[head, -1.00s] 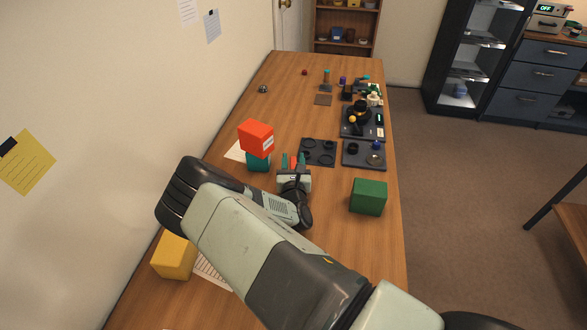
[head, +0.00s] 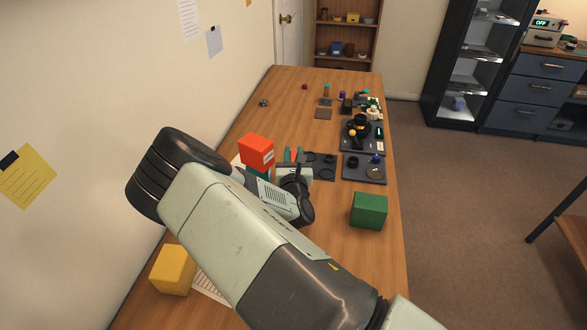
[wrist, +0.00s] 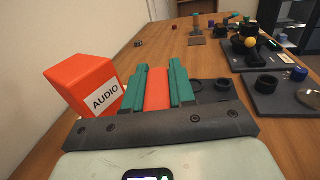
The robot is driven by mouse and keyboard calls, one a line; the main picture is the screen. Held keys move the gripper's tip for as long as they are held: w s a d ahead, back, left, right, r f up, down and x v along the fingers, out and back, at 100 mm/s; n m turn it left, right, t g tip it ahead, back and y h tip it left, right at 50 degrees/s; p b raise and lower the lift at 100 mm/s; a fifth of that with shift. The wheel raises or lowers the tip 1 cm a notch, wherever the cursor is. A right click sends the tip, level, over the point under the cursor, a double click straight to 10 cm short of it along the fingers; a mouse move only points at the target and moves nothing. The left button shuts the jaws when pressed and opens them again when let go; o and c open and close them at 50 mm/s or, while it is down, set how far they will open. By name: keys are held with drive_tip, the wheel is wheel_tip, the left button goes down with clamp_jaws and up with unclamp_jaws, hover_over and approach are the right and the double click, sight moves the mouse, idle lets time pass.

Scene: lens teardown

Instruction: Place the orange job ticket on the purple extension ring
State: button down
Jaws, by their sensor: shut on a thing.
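My gripper (wrist: 158,72) is shut on the flat orange job ticket (wrist: 157,90), which shows between its teal fingers in the wrist view. In the head view the gripper (head: 293,155) is over the table, just right of an orange-red box. A small dark purple piece (head: 342,95) stands far down the table; it is too small to tell whether it is a ring. A blue-purple piece (head: 376,159) sits on the nearer right dark tray, and also shows in the wrist view (wrist: 298,73). The gripper is apart from both.
A green box (head: 369,210) stands right, a yellow box (head: 172,269) near left. Dark trays (head: 352,174) hold round parts. A brown square (head: 323,113) lies farther back. The wall borders the left.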

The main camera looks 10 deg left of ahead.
wheel_tip(320, 180, up, 10)
drive_tip(key=shift+r, duration=0.15)
drive_tip(key=s+a+n+g+y, duration=0.1)
drive_tip(key=s+a+y, duration=0.1)
drive_tip(key=s+a, duration=0.4)
drive_tip(key=s+a+n+y, duration=0.15)
drive_tip(key=s+a, duration=0.25)
drive_tip(key=a, duration=0.5)
drive_tip(key=shift+d+f, duration=0.15)
drive_tip(key=shift+f, duration=3.75)
drive_tip(key=shift+d+f, duration=0.15)
drive_tip(key=shift+f, duration=3.7)
drive_tip(key=shift+f, duration=0.15)
drive_tip(key=c, duration=0.9)
unclamp_jaws()
drive_tip(key=shift+c, duration=0.2)
